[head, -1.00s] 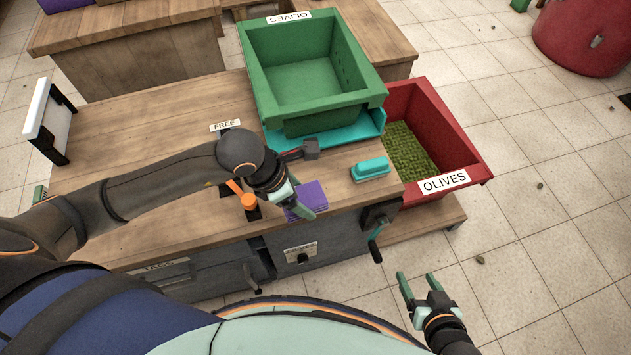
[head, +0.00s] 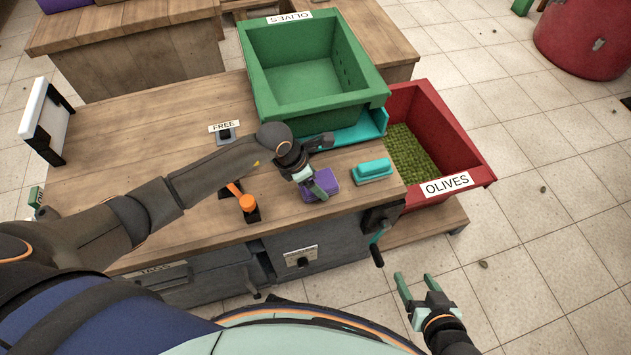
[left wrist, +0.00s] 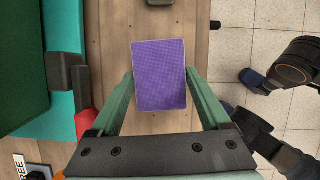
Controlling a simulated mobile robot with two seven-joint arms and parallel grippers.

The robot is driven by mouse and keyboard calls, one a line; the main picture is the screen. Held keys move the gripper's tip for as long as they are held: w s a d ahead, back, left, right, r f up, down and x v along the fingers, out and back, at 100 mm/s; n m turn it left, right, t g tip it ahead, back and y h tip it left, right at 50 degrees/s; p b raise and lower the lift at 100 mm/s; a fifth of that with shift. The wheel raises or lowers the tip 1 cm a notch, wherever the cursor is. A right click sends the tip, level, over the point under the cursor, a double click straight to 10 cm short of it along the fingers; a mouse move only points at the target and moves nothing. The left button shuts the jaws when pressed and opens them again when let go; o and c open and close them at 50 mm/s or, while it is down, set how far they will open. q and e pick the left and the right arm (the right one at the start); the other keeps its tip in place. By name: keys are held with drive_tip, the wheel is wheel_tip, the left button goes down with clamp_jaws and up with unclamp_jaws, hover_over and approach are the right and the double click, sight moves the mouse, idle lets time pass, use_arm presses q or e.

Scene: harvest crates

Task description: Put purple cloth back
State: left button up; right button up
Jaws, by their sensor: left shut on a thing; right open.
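The purple cloth (head: 327,181) is a folded, flat rectangular block near the front right part of the wooden bench (head: 130,130). My left gripper (head: 319,187) is shut on it. In the left wrist view the cloth (left wrist: 159,78) sits between the two green fingers, over the wood. I cannot tell whether it touches the bench top or hangs just above it. My right gripper (head: 417,284) is open and empty, over the floor in front of the bench.
A teal brush (head: 372,171) lies just right of the cloth. A green crate (head: 318,112) stands behind on a teal tray (head: 368,134). A red crate of olives (head: 462,163) is at the right. An orange-knobbed lever (head: 248,203) is left of the gripper.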

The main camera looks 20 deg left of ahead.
use_arm(q)
drive_tip(key=shift+f, duration=0.3)
drive_tip(key=shift+f+b, duration=0.35)
drive_tip(key=shift+f, duration=0.05)
drive_tip(key=o, duration=1.2)
drive_tip(key=shift+c, duration=0.2)
